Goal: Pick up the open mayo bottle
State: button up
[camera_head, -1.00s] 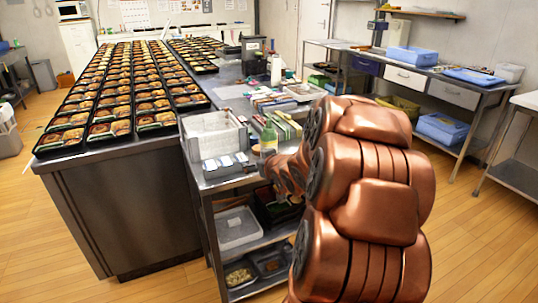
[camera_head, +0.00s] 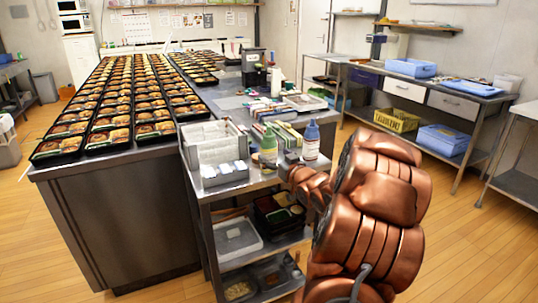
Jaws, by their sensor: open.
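Two bottles stand on the steel cart (camera_head: 243,186) near the end of my arm. One is a pale bottle with a green label (camera_head: 268,151). I cannot tell from the lettering which is the mayo, or whether either is open. My gripper (camera_head: 291,157) is small and partly hidden by my copper arm. It is open, low between the two bottles, with the green-labelled bottle to its left and the blue-capped one to its right. I cannot tell whether it touches either.
A grey bin with white packets (camera_head: 219,156) stands left of the bottles. Boxes and packs (camera_head: 275,112) lie behind them. Rows of filled bento trays (camera_head: 155,128) cover the long counter. Lower cart shelves hold trays (camera_head: 238,238). Wooden floor is open at right.

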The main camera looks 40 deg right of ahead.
aim_at(272, 153)
jog(key=shift+x, duration=2.1)
jog(key=shift+d, duration=0.15)
jog(key=shift+c, duration=0.3)
jog(key=c, duration=0.8)
